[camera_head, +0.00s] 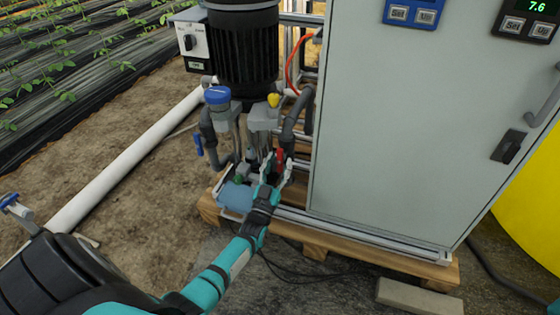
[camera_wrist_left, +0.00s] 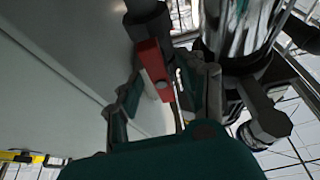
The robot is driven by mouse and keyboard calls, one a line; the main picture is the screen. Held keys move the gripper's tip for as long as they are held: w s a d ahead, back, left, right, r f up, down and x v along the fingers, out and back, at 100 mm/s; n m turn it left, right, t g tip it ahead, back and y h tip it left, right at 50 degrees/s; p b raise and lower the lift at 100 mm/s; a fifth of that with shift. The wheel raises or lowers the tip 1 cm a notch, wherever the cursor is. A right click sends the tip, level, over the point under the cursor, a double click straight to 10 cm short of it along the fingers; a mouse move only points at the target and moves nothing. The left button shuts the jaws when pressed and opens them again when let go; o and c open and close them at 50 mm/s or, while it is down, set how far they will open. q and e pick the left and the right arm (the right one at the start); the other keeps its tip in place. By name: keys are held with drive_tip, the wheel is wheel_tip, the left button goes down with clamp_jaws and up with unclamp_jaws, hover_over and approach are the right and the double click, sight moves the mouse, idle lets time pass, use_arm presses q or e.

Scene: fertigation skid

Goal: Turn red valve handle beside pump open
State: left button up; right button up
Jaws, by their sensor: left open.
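The red valve handle (camera_head: 280,158) sits low beside the black pump (camera_head: 243,50), on the pipework left of the grey cabinet. In the left wrist view the red handle (camera_wrist_left: 155,68) hangs below a dark pipe fitting, between the fingers. My left gripper (camera_head: 277,168) is at the handle with its fingers open around it; they also show in the left wrist view (camera_wrist_left: 165,90). Whether a finger touches the handle I cannot tell. The fingers partly hide the handle's lower end in the head view. My right gripper is out of view.
The grey cabinet (camera_head: 400,130) stands close right of the handle. A wooden pallet (camera_head: 340,252) carries the skid. A yellow tank (camera_head: 530,200) is at far right.

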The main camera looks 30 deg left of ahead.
use_arm(q)
drive_tip(key=v, duration=1)
drive_tip(key=shift+s+f, duration=0.15)
drive_tip(key=shift+s, duration=0.15)
